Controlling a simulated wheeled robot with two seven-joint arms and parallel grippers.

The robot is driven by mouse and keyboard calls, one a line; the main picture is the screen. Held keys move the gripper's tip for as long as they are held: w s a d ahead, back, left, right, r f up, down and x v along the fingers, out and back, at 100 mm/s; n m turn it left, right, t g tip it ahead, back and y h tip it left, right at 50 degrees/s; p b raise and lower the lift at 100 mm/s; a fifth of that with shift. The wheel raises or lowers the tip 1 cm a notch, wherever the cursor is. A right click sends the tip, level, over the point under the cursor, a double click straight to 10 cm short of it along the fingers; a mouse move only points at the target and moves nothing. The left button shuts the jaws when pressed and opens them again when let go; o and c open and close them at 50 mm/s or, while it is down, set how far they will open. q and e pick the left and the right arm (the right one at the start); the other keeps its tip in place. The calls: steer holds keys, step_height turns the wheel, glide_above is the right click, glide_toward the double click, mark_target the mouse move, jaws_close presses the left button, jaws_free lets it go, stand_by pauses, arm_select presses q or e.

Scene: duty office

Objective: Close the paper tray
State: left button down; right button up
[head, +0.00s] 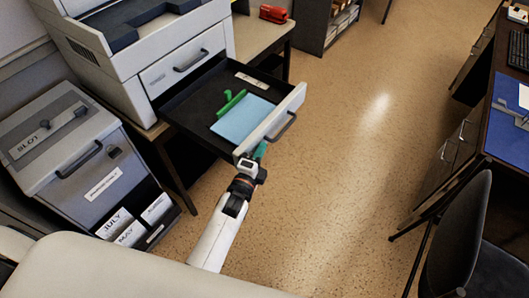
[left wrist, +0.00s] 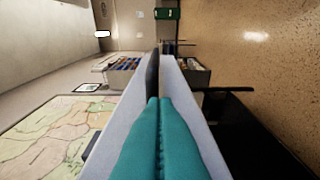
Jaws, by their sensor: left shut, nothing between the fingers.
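The paper tray (head: 191,112) is pulled out from the grey-white copier (head: 160,60) in the head view. It is black inside, with a pale front panel (head: 290,105) and a dark handle (head: 281,127). Light blue paper (head: 243,119) and a green piece (head: 229,102) lie in it. My left gripper (head: 261,150) is at the near end of the front panel, close to the handle. I cannot tell whether it touches. Its teal fingers (left wrist: 160,110) are shut and empty in the left wrist view. My right gripper is out of view.
A second closed drawer (head: 184,58) sits above the tray. A grey slotted box (head: 75,140) stands at left. A red stapler (head: 273,14) lies on the copier's table. A desk and dark chair (head: 465,235) stand at right. The floor between is clear.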

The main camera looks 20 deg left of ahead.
mark_target(190, 115)
arm_select(q)
steer(key=w+a, duration=0.1)
steer(key=a, duration=0.4)
steer(key=w+a+b, duration=0.1)
steer(key=w+a, duration=0.1)
steer(key=a, duration=0.2)
steer(key=w+a+b, duration=0.1)
steer(key=w+a, duration=0.1)
steer(key=a, duration=0.3)
steer(key=shift+w+a+f, duration=0.1)
steer(key=shift+a, duration=0.2)
steer(key=w+a+b, duration=0.1)
steer(key=a+b, duration=0.1)
steer(key=a, duration=0.2)
steer(key=w+a+b, duration=0.1)
steer(key=w+a, duration=0.1)
steer(key=a, duration=0.3)
steer(key=w+a+b, duration=0.2)
steer(key=a, duration=0.2)
steer(key=shift+a+b, duration=0.35)
steer(key=shift+w+a, duration=0.25)
steer(key=shift+a, duration=0.5)
